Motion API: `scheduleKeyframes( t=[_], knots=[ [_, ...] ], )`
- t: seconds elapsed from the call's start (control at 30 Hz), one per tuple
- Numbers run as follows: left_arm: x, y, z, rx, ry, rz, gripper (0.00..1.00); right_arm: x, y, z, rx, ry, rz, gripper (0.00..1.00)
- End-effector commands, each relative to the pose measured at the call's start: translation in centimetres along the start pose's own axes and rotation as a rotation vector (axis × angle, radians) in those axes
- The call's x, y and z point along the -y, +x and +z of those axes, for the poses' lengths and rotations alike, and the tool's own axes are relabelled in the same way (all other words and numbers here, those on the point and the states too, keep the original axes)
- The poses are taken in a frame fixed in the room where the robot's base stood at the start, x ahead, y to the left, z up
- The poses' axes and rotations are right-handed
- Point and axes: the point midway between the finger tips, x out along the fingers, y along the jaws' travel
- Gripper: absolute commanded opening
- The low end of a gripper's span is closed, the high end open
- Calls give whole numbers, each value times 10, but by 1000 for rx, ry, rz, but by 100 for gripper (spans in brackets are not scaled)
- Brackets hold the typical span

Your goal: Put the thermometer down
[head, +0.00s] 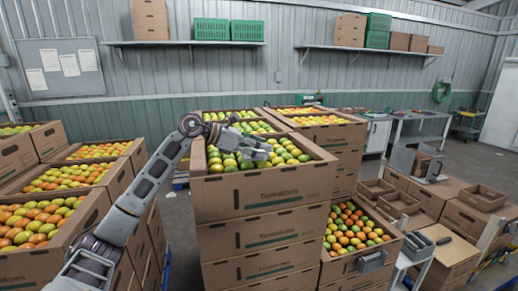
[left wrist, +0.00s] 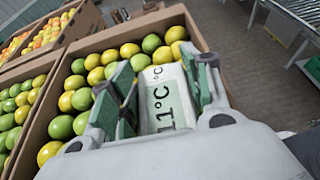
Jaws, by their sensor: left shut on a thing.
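The thermometer (left wrist: 164,98) is a pale device with a large °C readout in dark characters on a greenish display. It shows between the green-padded fingers of my left gripper (left wrist: 157,100) in the left wrist view. In the head view my left gripper (head: 258,147) reaches in from the left, over the top crate of green and yellow tomatoes (head: 262,187). The gripper is shut on the thermometer, which is hard to make out in the head view. I cannot tell whether the thermometer touches the tomatoes. My right gripper is not in view.
Stacked cartons of orange and yellow tomatoes (head: 40,232) stand at the left. A lower open carton (head: 338,268) stands right of the middle stack. Small empty brown boxes (head: 398,204) and a bench (head: 418,136) are farther right. Bare floor shows between the stacks.

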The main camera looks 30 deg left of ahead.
Motion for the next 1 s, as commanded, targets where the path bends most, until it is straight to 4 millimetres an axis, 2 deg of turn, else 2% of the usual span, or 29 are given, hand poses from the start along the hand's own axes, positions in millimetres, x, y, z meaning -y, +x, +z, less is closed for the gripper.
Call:
scheduleKeyframes(
  t=[0.57,0.6,0.7,0.77,1.0],
  knots=[
    [0,2,-6,0,1,1,17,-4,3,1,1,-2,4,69],
    [0,2,-6,0,0,0,52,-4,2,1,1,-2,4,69],
    [0,2,-5,0,0,0,64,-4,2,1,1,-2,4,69],
    [0,2,-5,0,0,0,69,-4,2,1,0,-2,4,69],
    [0,2,-5,0,0,0,69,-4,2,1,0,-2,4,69]
  ],
)
